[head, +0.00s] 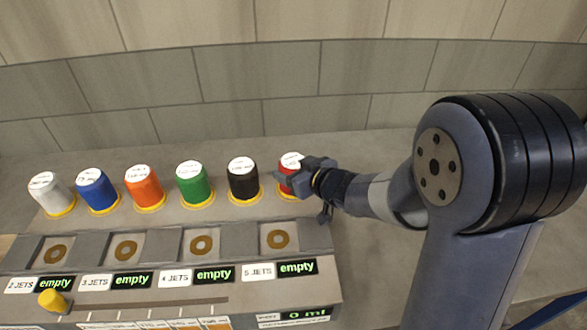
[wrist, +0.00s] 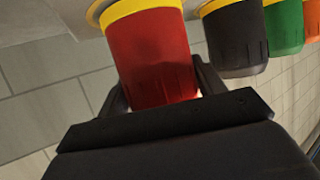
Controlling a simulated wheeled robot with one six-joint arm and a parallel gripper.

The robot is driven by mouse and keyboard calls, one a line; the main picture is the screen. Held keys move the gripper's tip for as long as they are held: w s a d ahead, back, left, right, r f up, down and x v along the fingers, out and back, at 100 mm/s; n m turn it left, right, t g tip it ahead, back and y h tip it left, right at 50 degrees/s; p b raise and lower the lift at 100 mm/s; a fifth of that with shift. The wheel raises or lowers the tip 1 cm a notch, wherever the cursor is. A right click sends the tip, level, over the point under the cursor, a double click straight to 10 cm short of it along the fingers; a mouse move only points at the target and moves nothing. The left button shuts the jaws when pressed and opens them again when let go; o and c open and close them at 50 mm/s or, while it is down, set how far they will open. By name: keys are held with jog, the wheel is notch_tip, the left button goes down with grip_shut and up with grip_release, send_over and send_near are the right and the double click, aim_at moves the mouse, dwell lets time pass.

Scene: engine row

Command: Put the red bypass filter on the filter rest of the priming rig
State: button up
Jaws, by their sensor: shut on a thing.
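The red filter (head: 289,164) with a white top label is at the right end of a row of filters in the head view. My gripper (head: 290,182) reaches it from the right and is shut on it, covering its lower part there. In the wrist view the red filter (wrist: 152,55) sits between the two fingers (wrist: 162,85), its yellow base ring toward the top of the picture, by a pale surface. I cannot tell whether it touches that surface. The rig has several square bays with brass rings, one of them the bay (head: 261,240) marked 5 jets; none is labelled as the filter rest.
The black filter (head: 243,182) stands close to the left of the red one, then green (head: 193,185), orange (head: 144,190), blue (head: 97,193) and white (head: 50,196) filters. A yellow knob (head: 54,300) is at the front left. A tiled wall (head: 270,85) rises behind.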

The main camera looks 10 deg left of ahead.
jog(key=o, duration=1.3)
jog(key=shift+f, duration=0.1)
jog(key=shift+r, duration=0.2)
jog(key=shift+p+v, duration=0.8)
jog(key=shift+v, duration=5.15)
